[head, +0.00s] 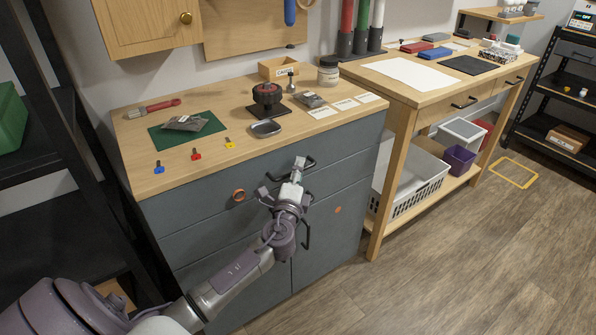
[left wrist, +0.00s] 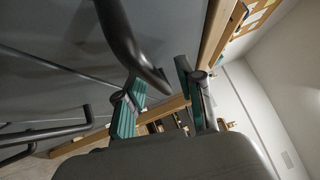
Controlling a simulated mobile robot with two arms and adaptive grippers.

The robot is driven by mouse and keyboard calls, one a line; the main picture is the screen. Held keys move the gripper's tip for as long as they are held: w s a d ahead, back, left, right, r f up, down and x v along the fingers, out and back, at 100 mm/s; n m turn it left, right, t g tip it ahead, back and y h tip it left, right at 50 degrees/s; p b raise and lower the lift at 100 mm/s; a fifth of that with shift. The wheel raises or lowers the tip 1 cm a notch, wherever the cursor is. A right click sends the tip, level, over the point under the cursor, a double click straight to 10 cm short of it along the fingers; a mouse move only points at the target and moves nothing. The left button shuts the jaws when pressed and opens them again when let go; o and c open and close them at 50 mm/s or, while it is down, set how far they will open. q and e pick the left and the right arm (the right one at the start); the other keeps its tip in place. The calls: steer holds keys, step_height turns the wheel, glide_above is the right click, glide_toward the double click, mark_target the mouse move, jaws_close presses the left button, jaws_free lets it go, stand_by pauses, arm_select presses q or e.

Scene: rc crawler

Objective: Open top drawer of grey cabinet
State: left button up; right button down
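The grey cabinet (head: 215,225) has a light wooden top and stands at the centre of the head view. Its top drawer (head: 190,205) looks closed, with the front flush. A dark bar handle (head: 308,163) sits on that drawer's front. My left gripper (head: 284,178) is right at the handle, its fingers apart. In the left wrist view a dark handle bar (left wrist: 128,42) reaches down toward the gap between the teal-padded fingers (left wrist: 163,92). I cannot tell whether they touch it. My right gripper is out of view.
On the cabinet top (head: 235,145) are a green mat (head: 200,136), a black-and-red part (head: 267,98), a small metal tray (head: 265,128) and small coloured pieces. A wooden workbench (head: 400,90) stands to the right.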

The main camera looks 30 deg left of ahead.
arm_select(q)
jaws_close()
stand_by(0.3)
